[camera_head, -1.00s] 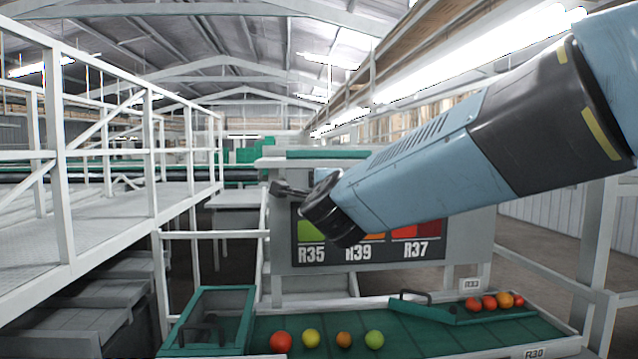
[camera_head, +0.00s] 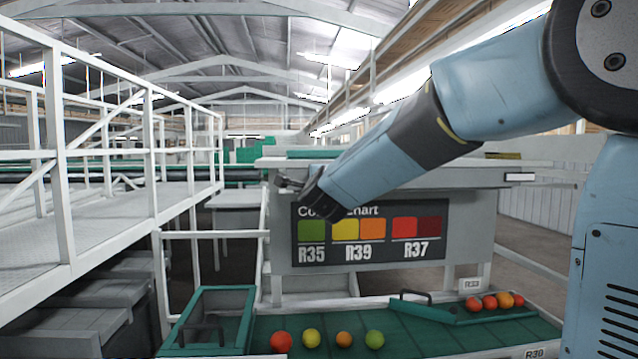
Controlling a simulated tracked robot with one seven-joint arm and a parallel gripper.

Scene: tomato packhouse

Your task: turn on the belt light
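My gripper (camera_head: 284,184) is a small dark shape at the end of my blue arm, left of the colour chart's top edge and near the left end of the grey shelf above the board. It is too small and partly hidden behind my wrist to tell whether its fingers are open. I cannot make out a belt light or its switch for certain. A small white rectangle (camera_head: 520,177) sits on the front edge of the shelf at the right; what it is cannot be told.
The colour chart (camera_head: 372,240) hangs on a grey board above the green belt (camera_head: 460,340). Several tomatoes lie on the belt, with more behind a green divider (camera_head: 425,308) at right. A green-framed box (camera_head: 210,320) stands at left. White railings (camera_head: 150,150) fill the left side.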

